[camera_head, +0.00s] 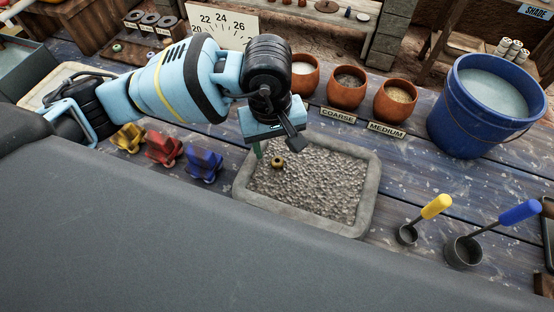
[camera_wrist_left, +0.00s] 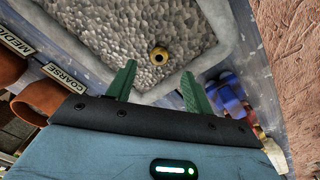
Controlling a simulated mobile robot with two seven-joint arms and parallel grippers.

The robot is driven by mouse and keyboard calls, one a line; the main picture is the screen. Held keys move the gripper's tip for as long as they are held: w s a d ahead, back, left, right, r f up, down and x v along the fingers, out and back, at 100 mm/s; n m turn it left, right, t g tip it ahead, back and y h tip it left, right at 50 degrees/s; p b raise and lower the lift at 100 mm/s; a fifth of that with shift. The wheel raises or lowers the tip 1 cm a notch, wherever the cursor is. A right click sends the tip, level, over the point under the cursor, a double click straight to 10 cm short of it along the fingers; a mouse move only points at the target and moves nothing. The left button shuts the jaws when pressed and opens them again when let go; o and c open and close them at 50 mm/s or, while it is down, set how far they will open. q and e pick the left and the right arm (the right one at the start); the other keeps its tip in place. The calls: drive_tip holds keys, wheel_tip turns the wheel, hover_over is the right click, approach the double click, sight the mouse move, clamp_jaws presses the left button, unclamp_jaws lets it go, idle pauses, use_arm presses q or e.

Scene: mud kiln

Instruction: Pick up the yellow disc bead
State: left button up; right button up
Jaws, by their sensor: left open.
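The yellow disc bead (camera_head: 278,162) lies on grey gravel in a shallow stone-rimmed tray (camera_head: 370,190). It has a dark centre hole. In the left wrist view the bead (camera_wrist_left: 158,54) sits on the gravel beyond the fingertips, between their lines and apart from both. My left gripper (camera_head: 276,152) is over the far left part of the tray, just above the bead. In the left wrist view its two green fingers (camera_wrist_left: 158,82) are spread with nothing between them. My right gripper is not in view.
Yellow, red and blue notched blocks (camera_head: 165,150) stand left of the tray. Terracotta pots (camera_head: 346,92) and COARSE and MEDIUM labels stand behind it. A blue bucket (camera_head: 470,125) and two scoops (camera_head: 465,250) are to the right.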

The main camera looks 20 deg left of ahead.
sight(277, 156)
use_arm(q)
drive_tip(key=f, duration=0.3)
drive_tip(key=shift+d+f, duration=0.25)
drive_tip(key=shift+f, duration=0.5)
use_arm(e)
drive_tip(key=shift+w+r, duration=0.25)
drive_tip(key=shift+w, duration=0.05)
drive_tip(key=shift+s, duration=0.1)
use_arm(q)
drive_tip(key=shift+c, duration=0.9)
drive_tip(key=c, duration=0.9)
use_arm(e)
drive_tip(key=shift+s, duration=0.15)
use_arm(q)
drive_tip(key=shift+r, duration=0.1)
